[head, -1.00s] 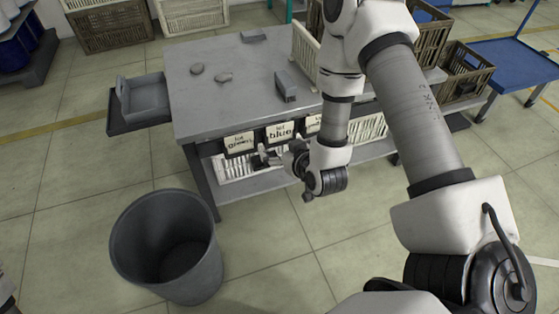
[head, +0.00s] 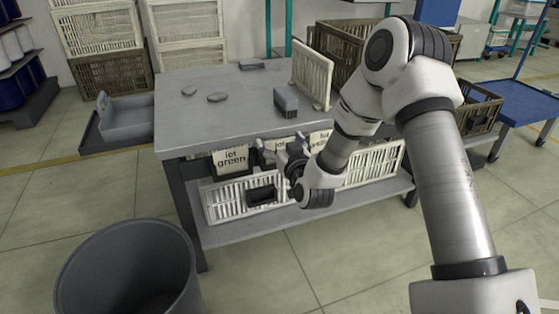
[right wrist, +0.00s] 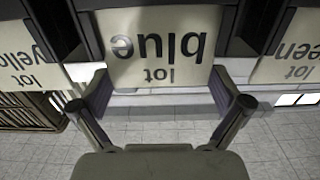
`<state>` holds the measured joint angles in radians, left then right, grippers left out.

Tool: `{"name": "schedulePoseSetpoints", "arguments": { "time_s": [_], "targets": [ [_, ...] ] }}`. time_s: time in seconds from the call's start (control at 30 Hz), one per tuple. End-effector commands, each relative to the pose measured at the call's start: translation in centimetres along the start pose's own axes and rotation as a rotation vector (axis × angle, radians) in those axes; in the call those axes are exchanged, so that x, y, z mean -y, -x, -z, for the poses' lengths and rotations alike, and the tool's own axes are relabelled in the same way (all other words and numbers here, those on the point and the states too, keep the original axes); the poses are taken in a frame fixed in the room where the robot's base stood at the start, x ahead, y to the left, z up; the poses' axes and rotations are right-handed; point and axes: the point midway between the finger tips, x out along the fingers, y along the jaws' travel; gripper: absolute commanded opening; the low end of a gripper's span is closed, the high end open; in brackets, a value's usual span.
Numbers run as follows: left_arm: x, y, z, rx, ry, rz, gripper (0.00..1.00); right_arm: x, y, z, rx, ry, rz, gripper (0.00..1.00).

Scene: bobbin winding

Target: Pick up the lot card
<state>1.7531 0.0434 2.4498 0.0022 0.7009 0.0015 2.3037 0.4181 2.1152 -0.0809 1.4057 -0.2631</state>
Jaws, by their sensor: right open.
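Three white lot cards hang in dark holders along the front edge of the grey table. The green lot card (head: 231,159) is at left, the blue lot card (head: 266,146) in the middle, and another (head: 320,138) at right. My right gripper (head: 281,149) is in front of the blue card and partly hides it. In the right wrist view the blue card (right wrist: 157,45) appears upside down between the open fingers of the right gripper (right wrist: 165,92). The yellow card (right wrist: 18,62) and green card (right wrist: 292,48) flank it. My left gripper is not in view.
The table top (head: 200,122) holds two small grey pieces, a grey block (head: 286,101) and an upright cream slatted panel (head: 312,75). White slatted crates (head: 240,199) sit on the shelf below. A dark bin (head: 125,270) stands at front left. Open floor lies in front.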

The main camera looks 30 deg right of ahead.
Motion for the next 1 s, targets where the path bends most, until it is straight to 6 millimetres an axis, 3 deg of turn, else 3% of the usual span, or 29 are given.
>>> {"name": "schedulePoseSetpoints", "arguments": {
  "time_s": [0.17,0.27,0.63,1.0],
  "targets": [
    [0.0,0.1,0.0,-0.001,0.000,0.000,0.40,0.0,-0.1,0.1,0.000,0.000,0.000,1.00],
    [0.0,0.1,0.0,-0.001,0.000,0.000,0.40,0.0,-0.1,0.1,0.001,0.000,0.000,0.69],
    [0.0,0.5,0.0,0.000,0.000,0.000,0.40,0.0,0.0,0.6,0.000,-0.001,0.000,0.68],
    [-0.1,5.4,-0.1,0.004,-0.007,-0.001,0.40,0.0,-0.1,9.0,-0.002,-0.001,0.001,0.68]
  ]
}}
